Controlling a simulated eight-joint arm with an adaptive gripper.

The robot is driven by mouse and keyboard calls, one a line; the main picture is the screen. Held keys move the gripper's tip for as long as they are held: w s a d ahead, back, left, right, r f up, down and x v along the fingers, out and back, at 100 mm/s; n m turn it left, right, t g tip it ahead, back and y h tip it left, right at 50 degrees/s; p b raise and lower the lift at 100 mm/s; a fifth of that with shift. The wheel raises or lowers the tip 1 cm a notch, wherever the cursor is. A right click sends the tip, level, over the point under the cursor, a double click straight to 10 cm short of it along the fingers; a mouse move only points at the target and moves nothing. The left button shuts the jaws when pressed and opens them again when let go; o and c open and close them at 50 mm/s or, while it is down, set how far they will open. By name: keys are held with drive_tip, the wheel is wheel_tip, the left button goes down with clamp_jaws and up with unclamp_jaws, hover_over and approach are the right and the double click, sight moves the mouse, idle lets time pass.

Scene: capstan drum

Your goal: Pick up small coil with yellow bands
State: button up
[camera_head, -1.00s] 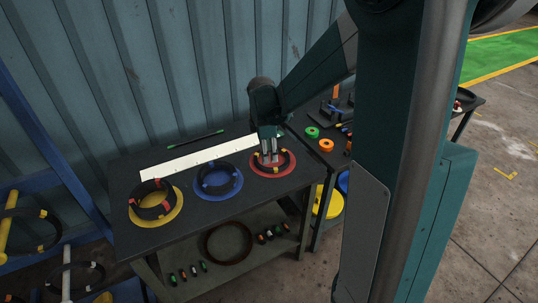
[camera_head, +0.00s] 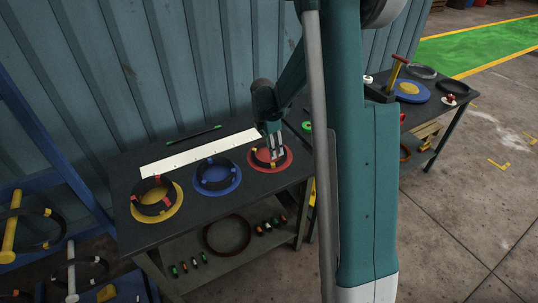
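A small black coil with yellow bands (camera_head: 261,160) lies on a red disc (camera_head: 257,168) at the right end of the dark table (camera_head: 190,219). My gripper (camera_head: 277,157) points down at the right part of this coil, with its two silver fingers at about ring height. The fingers hide part of the ring. A narrow gap seems to show between them, but I cannot tell whether they touch or hold the ring.
A coil with red bands (camera_head: 150,209) lies on a yellow disc, and another coil (camera_head: 205,184) lies on a blue disc. A white strip (camera_head: 203,153) lies behind them. A blue rack (camera_head: 45,145) stands at left. My arm hides the middle right.

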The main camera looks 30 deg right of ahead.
sight(276, 162)
drive_tip(key=shift+d+f, duration=0.2)
drive_tip(key=shift+f, duration=1.1)
drive_tip(key=shift+f, duration=0.1)
drive_tip(key=shift+s+d+f, duration=0.15)
drive_tip(key=shift+s+f, duration=0.05)
drive_tip(key=shift+f, duration=0.55)
drive_tip(key=shift+s+d+f, duration=0.15)
drive_tip(key=shift+f, duration=0.6)
drive_tip(key=shift+d+f, duration=0.15)
drive_tip(key=shift+f, duration=0.8)
clamp_jaws()
